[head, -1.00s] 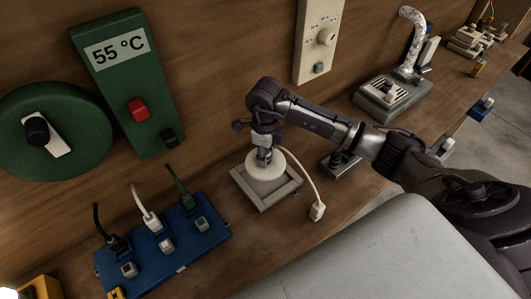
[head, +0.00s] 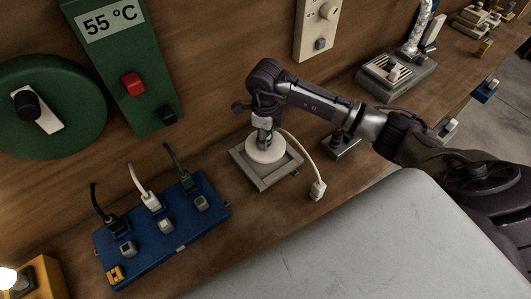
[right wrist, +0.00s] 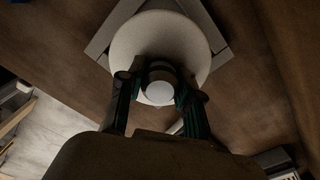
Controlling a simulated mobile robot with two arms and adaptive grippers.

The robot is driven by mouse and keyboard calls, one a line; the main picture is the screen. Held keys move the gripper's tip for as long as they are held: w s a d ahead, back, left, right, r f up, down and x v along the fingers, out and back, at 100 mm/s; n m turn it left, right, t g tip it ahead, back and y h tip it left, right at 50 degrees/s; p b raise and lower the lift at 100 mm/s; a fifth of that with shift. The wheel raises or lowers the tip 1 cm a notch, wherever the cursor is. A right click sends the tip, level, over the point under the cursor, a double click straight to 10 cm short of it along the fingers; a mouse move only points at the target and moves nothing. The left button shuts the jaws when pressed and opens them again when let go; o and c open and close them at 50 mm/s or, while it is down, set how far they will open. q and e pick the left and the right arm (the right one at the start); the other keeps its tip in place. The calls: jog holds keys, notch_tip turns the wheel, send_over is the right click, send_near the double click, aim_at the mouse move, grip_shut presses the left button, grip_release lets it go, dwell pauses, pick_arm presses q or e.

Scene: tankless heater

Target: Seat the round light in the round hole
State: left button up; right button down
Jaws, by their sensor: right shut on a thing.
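The round light is a white disc (head: 268,153) with a plain face and a small knob-like middle. My right gripper (head: 264,139) is shut on that middle from above; its two dark fingers (right wrist: 158,88) close around it in the right wrist view. The disc (right wrist: 128,42) lies over a pale square frame (head: 264,182) on the wooden bench. The frame's edges also show around the disc in the right wrist view (right wrist: 207,14). The disc covers the hole, so I cannot tell whether it is seated or just above. My left gripper is not in view.
A white cord with a plug (head: 318,190) runs just right of the frame. A blue socket strip (head: 165,238) with several plugs sits at left, and a dark metal block (head: 342,148) to the right. The green panel (head: 130,75) is on the wooden wall behind.

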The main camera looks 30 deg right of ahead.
jog(key=shift+f, duration=0.1)
jog(key=shift+f+b, duration=1.55)
jog(key=shift+f+b, duration=0.85)
jog(key=shift+f, duration=0.1)
dwell(0.4)
jog(key=c, duration=0.7)
grip_release()
jog(key=shift+r, duration=0.1)
jog(key=shift+r, duration=0.3)
notch_tip(320, 180, up, 11)
jog(key=shift+r, duration=0.1)
